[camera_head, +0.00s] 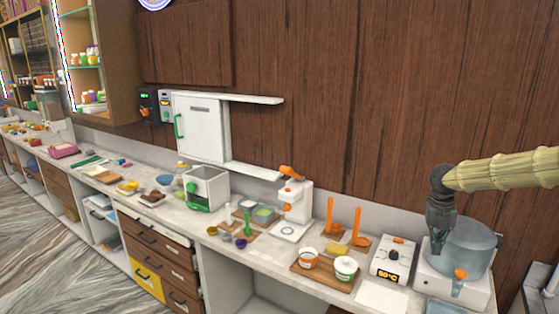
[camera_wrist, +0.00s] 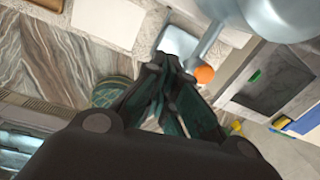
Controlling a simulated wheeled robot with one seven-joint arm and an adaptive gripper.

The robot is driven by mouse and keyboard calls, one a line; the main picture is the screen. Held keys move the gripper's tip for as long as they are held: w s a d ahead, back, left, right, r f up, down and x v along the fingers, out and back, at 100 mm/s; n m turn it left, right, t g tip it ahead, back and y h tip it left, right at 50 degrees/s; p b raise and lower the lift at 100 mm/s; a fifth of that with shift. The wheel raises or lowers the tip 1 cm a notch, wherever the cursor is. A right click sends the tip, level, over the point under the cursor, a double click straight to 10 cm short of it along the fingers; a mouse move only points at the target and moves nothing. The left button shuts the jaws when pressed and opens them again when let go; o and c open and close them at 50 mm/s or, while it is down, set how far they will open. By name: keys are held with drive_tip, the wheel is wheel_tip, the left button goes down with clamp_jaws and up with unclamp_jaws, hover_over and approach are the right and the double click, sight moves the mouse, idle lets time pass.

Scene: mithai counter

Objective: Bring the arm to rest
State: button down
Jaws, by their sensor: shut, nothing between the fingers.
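My gripper (camera_head: 441,226) hangs from the end of my arm at the right of the head view, fingers pointing down. It overlaps the left side of a translucent blue-grey pot (camera_head: 468,250) on a white base (camera_head: 450,288). I cannot tell whether it touches the pot. In the wrist view my gripper (camera_wrist: 163,70) has its dark fingers drawn together at the tips, with nothing held between them. The pot (camera_wrist: 285,12) shows at the upper right there, and an orange knob (camera_wrist: 204,74) lies just right of the fingertips.
Left of the pot stand a white heater unit (camera_head: 394,260) reading 50°C and a wooden board (camera_head: 325,272) with two cups. Further left are a white dispenser (camera_head: 294,200) and a green-trimmed box (camera_head: 206,188).

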drive_tip(key=s+a+f+n+t+h, duration=0.1)
drive_tip(key=s+a+f+n+h, duration=0.1)
drive_tip(key=s+a+f+n, duration=0.4)
drive_tip(key=s+a+f+n+t+h, duration=0.15)
drive_tip(key=s+f+n, duration=0.35)
drive_tip(key=f+n, duration=0.6)
drive_tip(key=s+a+f+n+t+h, duration=0.15)
drive_tip(key=s+a+f+n, duration=0.4)
drive_tip(key=f, duration=0.55)
drive_tip(key=s+a+f+n+g+y, duration=0.15)
drive_tip(key=s+a+f+n, duration=0.35)
drive_tip(key=s, duration=0.7)
drive_tip(key=s+a+f+n+g+y, duration=0.1)
drive_tip(key=s+a+n+y, duration=0.2)
drive_tip(key=s+n, duration=0.6)
drive_tip(key=s+a+f+n+g+y, duration=0.25)
drive_tip(key=s+a, duration=0.25)
drive_tip(key=s, duration=0.9)
wheel_tip(320, 180, down, 14)
drive_tip(key=t+b, duration=0.1)
drive_tip(key=b, duration=1.2)
drive_tip(key=shift+w+d+r+n+h+b, duration=0.2)
drive_tip(key=shift+w+n+h+b, duration=0.05)
drive_tip(key=shift+n+h+b, duration=0.15)
